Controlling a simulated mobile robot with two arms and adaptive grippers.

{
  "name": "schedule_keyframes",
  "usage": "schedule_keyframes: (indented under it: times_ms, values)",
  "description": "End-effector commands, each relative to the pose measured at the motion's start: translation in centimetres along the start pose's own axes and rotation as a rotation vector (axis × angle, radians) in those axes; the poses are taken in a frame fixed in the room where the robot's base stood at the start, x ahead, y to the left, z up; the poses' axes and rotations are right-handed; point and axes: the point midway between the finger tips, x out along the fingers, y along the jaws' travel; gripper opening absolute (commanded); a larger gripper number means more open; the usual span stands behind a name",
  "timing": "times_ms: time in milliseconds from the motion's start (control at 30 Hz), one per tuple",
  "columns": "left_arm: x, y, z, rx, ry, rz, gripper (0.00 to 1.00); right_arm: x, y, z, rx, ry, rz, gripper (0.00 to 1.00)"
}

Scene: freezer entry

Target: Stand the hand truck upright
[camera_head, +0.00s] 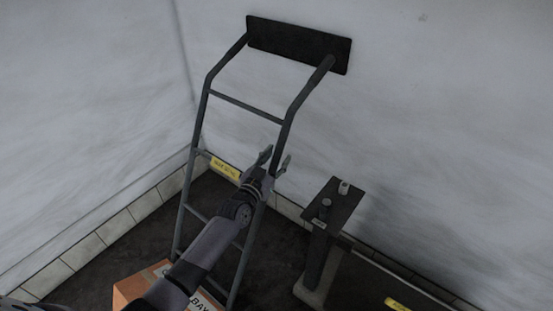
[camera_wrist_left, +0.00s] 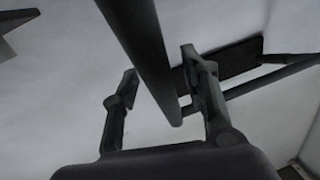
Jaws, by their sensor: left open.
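The hand truck (camera_head: 204,125) is a dark grey tubular frame with crossbars and a yellow label. It stands tall near the wall corner, and its bent upper ends reach a dark plate (camera_head: 298,44) at the wall. My left gripper (camera_head: 276,159) is at the right rail, about mid-height, with its fingers apart. In the left wrist view, a long rail (camera_wrist_left: 150,55) runs between the spread fingers of that gripper (camera_wrist_left: 158,90); I cannot tell whether they touch it. The foot of the hand truck is hidden behind my arm and a box. My right gripper is out of view.
An orange box (camera_head: 128,289) with a partly hidden label sits at the bottom, below my left arm. A dark post with a slanted top panel (camera_head: 335,196) stands right of the hand truck. Pale walls (camera_head: 440,120) meet at a corner behind. Some dark floor (camera_head: 140,245) is bare at left.

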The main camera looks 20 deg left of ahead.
Motion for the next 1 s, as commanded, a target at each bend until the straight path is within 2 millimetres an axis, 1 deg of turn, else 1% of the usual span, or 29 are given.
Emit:
schedule_keyframes:
  times_ms: [300,900,1000]
  values:
    - [0.27,0.0,0.02,0.0,-0.001,0.0,0.41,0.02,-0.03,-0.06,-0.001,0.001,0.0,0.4]
    - [0.24,-0.02,0.03,0.001,-0.001,0.0,0.01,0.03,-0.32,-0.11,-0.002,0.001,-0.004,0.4]
    - [0.24,-0.02,0.03,0.001,-0.001,0.0,0.0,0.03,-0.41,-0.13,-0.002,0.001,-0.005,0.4]
